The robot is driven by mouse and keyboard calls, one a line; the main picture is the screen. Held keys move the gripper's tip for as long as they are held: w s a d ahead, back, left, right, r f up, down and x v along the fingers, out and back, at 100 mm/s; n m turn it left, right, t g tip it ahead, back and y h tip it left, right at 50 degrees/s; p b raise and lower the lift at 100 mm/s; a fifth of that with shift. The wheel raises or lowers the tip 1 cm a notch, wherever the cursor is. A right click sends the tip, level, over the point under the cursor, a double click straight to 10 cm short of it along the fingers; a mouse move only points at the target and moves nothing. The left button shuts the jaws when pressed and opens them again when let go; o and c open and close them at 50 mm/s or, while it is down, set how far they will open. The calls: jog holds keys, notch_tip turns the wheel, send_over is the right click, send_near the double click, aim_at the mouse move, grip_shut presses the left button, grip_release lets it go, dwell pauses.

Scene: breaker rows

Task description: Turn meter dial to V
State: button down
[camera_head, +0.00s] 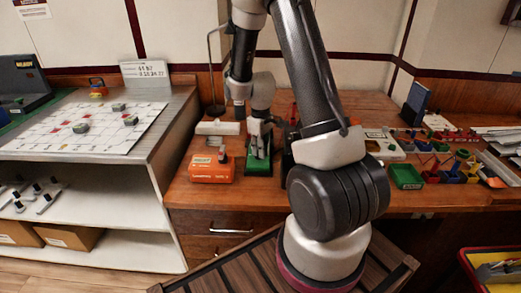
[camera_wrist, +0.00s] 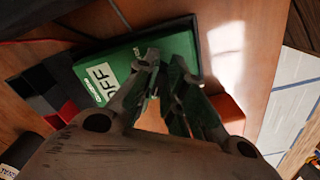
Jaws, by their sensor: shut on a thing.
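The meter is a green box lying on the wooden bench, seen below my gripper in the head view (camera_head: 258,166) and across the middle of the wrist view (camera_wrist: 183,43). A white label or display on it reads OFF (camera_wrist: 104,79). My gripper (camera_head: 259,143) points down onto the meter. In the wrist view its fingers (camera_wrist: 161,77) are closed together at the meter's face, shut on the dial. The fingers hide the dial, so its pointer and markings cannot be read.
An orange box (camera_head: 211,169) stands just left of the meter. Green, red, blue and yellow bins (camera_head: 405,176) sit to the right. Bare bench shows in front of the meter.

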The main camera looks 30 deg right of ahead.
jog(key=m, duration=0.5)
jog(key=shift+a, duration=0.15)
jog(key=m, duration=0.6)
jog(key=shift+a, duration=0.2)
dwell(0.5)
jog(key=c, duration=1.5)
grip_release()
notch_tip(320, 180, up, 12)
